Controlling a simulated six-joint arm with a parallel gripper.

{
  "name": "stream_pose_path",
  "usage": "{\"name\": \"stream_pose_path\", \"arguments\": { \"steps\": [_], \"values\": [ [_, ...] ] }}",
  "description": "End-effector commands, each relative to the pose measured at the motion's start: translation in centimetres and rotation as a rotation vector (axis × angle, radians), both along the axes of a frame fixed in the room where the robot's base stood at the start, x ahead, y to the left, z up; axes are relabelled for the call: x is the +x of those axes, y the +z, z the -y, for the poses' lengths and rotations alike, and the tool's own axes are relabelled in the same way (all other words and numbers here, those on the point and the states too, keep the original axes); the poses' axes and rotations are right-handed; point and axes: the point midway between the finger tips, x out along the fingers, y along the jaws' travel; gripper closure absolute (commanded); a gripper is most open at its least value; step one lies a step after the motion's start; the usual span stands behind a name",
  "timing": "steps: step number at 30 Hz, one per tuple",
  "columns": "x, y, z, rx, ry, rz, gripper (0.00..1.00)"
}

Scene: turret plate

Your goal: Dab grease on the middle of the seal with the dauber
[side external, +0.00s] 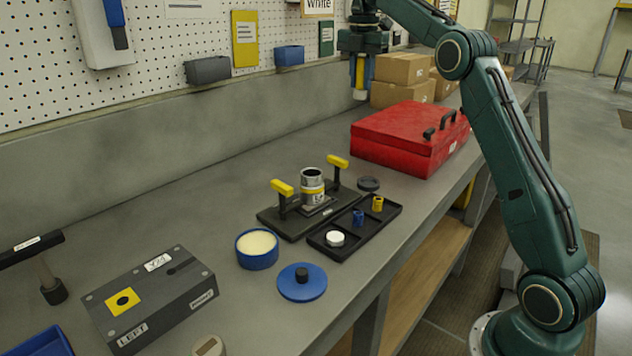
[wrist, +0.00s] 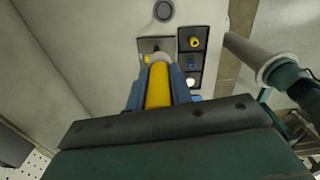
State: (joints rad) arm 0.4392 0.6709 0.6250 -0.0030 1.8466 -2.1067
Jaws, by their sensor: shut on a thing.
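My gripper (side external: 359,62) is shut on the dauber, high above the back of the bench. The dauber has a yellow handle (wrist: 159,88) between the blue fingers and a pale tip (side external: 360,95) pointing down. An open blue pot of cream-coloured grease (side external: 257,246) stands on the bench, well away from the dauber. A dark plate (side external: 268,216) with two yellow-topped handles carries an upright metal cylinder (side external: 312,186). I cannot tell which part is the seal. A grey box (side external: 170,312) at the left bears a yellow square with a dark spot (side external: 123,301).
A blue lid (side external: 302,287) lies by the pot. A black tray (side external: 345,251) holds small white, blue and yellow parts. A dark round disc (side external: 368,183) lies behind it. A red toolbox (side external: 405,140) and cardboard boxes (side external: 401,68) stand near my gripper. The bench between toolbox and wall is clear.

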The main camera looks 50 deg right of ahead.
Motion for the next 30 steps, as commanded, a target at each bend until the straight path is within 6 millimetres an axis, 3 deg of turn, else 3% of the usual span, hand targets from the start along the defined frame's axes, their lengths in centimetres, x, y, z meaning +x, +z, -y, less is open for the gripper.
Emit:
{"name": "stream_pose_path", "arguments": {
  "steps": [8, 15, 24, 30],
  "values": [
    [2.1, 0.1, -7.5, 0.0, 0.008, 0.001, 1.0],
    [3.2, 0.1, -15.8, 0.001, 0.008, 0.001, 1.0],
    [2.6, 0.1, -26.2, 0.002, 0.007, 0.002, 1.0],
    [1.5, 0.0, -31.3, 0.002, 0.004, 0.001, 1.0]
  ]
}}
